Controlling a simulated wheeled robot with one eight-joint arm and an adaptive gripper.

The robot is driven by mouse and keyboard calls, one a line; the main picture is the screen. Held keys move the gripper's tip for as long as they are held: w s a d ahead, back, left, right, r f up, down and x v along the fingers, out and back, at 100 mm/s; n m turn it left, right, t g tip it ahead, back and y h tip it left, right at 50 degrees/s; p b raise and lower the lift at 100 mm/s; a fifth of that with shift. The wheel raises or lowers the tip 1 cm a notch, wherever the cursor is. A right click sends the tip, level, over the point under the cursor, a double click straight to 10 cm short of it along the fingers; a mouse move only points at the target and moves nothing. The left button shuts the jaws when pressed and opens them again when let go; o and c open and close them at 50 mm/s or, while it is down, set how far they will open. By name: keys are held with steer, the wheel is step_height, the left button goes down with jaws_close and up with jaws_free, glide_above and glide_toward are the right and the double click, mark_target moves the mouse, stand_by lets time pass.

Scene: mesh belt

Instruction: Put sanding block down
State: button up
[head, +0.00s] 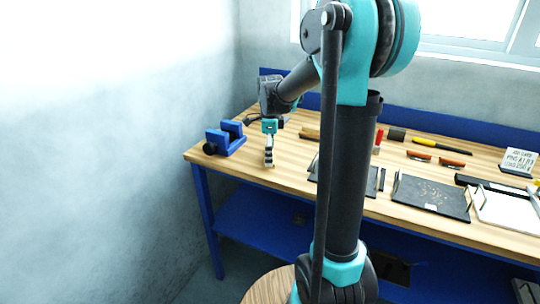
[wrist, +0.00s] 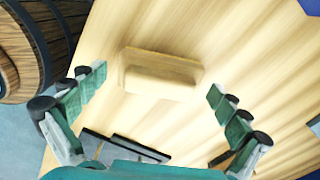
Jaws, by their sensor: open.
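The sanding block (wrist: 160,75), a pale tan block with a raised narrower top, lies on the wooden bench top (wrist: 245,40) in the wrist view. My gripper (wrist: 157,84) is open, with one finger on each side of the block and a visible gap to both. The block appears beyond the fingertips, free of them. In the head view my gripper (head: 268,156) points down over the left part of the bench, near its front edge. I cannot make out the block there.
A blue vise (head: 226,138) stands left of my gripper. Dark flat plates (head: 432,196), orange-handled tools (head: 452,162) and a small sign (head: 518,161) lie to the right. A barrel (wrist: 45,45) stands below the bench edge.

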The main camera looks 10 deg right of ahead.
step_height(320, 180, up, 12)
stand_by(0.5)
steer(key=shift+s, duration=0.1)
